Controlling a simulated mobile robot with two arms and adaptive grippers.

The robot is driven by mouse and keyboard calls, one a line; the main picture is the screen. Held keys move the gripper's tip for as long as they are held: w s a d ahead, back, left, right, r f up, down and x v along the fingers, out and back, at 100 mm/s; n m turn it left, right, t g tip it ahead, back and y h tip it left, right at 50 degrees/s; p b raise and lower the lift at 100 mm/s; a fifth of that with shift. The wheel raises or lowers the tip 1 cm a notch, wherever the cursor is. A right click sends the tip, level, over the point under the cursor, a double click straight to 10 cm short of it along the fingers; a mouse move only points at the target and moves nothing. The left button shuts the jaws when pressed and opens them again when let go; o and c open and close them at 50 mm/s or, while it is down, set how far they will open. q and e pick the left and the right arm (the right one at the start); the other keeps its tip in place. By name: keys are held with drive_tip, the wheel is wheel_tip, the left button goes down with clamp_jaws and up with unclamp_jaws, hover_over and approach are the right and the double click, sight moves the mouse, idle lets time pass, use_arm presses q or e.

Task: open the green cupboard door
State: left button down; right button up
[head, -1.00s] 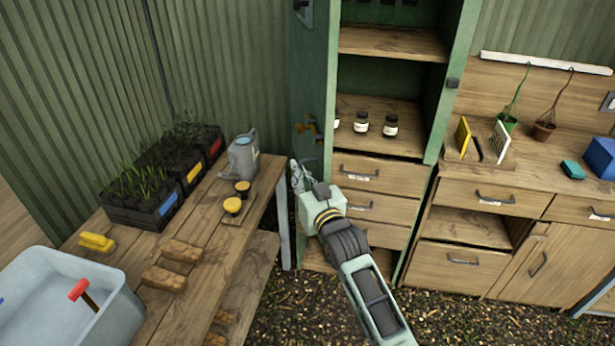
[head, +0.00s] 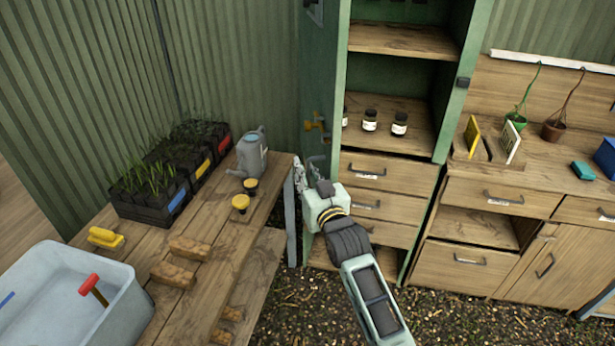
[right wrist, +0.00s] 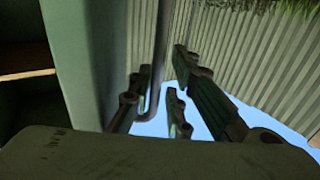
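The green cupboard (head: 455,110) stands at the back with its shelves and drawers exposed. Its green door (head: 320,75) stands swung out at the left side, seen at a steep angle. My right gripper (head: 312,170) is low beside this door, near the bench's back corner. In the right wrist view, my right gripper's fingers (right wrist: 165,98) are spread apart. A thin grey bar with a bent lower end (right wrist: 157,60) shows between them, next to a green panel (right wrist: 88,60). I cannot tell whether the fingers touch the bar. My left gripper is out of view.
A wooden bench (head: 215,235) on the left holds a watering can (head: 250,155), planters (head: 150,205) and a pale tub (head: 50,310). A wooden counter (head: 490,185) stands at the right. Gravel floor (head: 310,305) is clear between them.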

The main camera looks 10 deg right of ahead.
drive_tip(key=s+d, duration=0.1)
drive_tip(key=s, duration=1)
drive_tip(key=shift+s+d, duration=0.2)
drive_tip(key=shift+s, duration=0.2)
